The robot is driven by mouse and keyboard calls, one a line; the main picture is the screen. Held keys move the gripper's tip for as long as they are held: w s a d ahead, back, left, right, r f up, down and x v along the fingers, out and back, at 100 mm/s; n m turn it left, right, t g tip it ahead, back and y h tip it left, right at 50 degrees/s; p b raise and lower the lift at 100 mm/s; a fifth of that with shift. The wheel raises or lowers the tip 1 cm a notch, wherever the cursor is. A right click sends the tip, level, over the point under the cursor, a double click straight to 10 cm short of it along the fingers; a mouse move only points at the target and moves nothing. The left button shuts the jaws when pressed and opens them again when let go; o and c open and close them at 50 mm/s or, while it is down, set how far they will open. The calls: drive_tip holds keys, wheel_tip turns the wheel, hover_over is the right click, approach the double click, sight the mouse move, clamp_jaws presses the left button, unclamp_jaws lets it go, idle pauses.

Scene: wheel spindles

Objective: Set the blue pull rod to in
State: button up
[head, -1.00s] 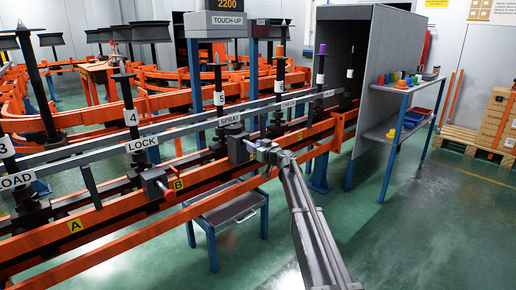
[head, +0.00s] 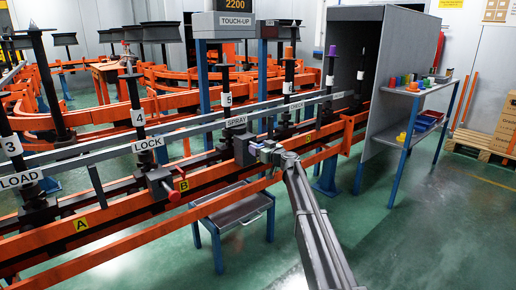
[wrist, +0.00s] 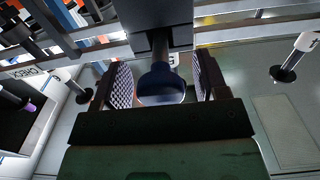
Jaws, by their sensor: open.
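The blue pull rod shows in the wrist view as a dark shaft coming out of a grey box, ending in a dark blue knob (wrist: 162,88). My gripper (wrist: 162,84) is open, with one patterned pad on each side of the knob and a visible gap on both sides. In the head view my gripper (head: 267,150) is at the front of the dark box (head: 243,149) on the orange rail, under the SPRAY sign. The knob is mostly hidden there, and I cannot tell how far the rod is drawn out.
A similar box (head: 159,184) with a red knob (head: 174,195) sits to the left, below the LOCK sign (head: 148,144). Orange rails run along the line with upright spindles behind. A grey tray table (head: 236,212) stands below.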

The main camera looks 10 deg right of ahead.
drive_tip(key=v, duration=0.9)
drive_tip(key=shift+s, duration=0.3)
drive_tip(key=shift+d, duration=0.2)
